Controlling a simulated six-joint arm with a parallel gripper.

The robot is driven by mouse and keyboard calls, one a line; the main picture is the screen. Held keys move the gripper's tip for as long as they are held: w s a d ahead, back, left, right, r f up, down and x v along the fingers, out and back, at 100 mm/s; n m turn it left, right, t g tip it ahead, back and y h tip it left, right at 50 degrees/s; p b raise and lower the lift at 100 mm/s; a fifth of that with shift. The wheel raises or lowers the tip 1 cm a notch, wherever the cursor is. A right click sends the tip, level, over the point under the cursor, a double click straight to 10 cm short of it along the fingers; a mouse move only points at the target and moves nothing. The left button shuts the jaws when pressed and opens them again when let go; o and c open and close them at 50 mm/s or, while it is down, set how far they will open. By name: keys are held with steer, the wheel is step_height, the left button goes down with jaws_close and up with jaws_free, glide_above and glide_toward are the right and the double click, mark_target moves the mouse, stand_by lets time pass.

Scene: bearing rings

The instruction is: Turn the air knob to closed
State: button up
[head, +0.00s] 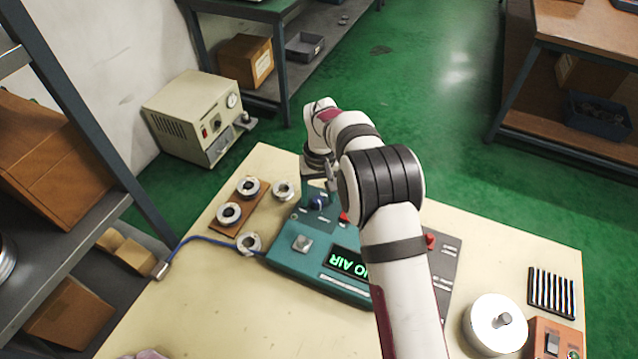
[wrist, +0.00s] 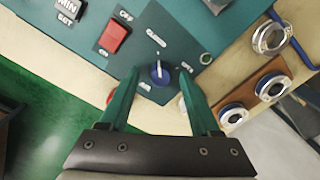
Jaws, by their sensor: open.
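The air knob (wrist: 160,74) is a small blue round knob with a white pointer mark, on the teal panel (wrist: 196,25). In the wrist view the white mark points up, toward a blurred label; other small labels sit around the knob. My gripper (wrist: 159,76) is open, with its teal fingers on either side of the knob and gaps showing at both sides. I cannot tell whether the fingertips reach down to it. In the head view the blue knob (head: 318,203) shows beside my gripper (head: 316,190), partly hidden by it. The display (head: 350,264) reads NO AIR.
A red switch (wrist: 114,37) marked OFF is near the knob. Metal rings lie on a brown board (head: 238,207), with loose rings beside it. A blue hose (head: 200,240) runs left from the panel. A white disc (head: 495,322) and a dark rack (head: 552,292) stand at right.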

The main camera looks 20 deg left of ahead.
mark_target(321, 199)
step_height(321, 199, up, 15)
steer(key=shift+w+d+r, duration=0.15)
steer(key=shift+d+r, duration=0.05)
steer(key=s+d+r+m, duration=0.3)
steer(key=s+d+r, duration=0.15)
steer(key=d, duration=0.45)
steer(key=s+d+r+m, duration=0.3)
steer(key=s+d, duration=0.3)
steer(key=d, duration=0.4)
steer(key=s+d+f+m, duration=0.3)
steer(key=s+d, duration=0.1)
steer(key=s, duration=0.5)
steer(key=s+d+f+m+y, duration=0.1)
steer(key=s+d+f+m, duration=0.2)
steer(key=s, duration=0.6)
steer(key=shift+s+d+f+m, duration=0.15)
steer(key=shift+s+d+m, duration=0.15)
steer(key=shift+d, duration=0.1)
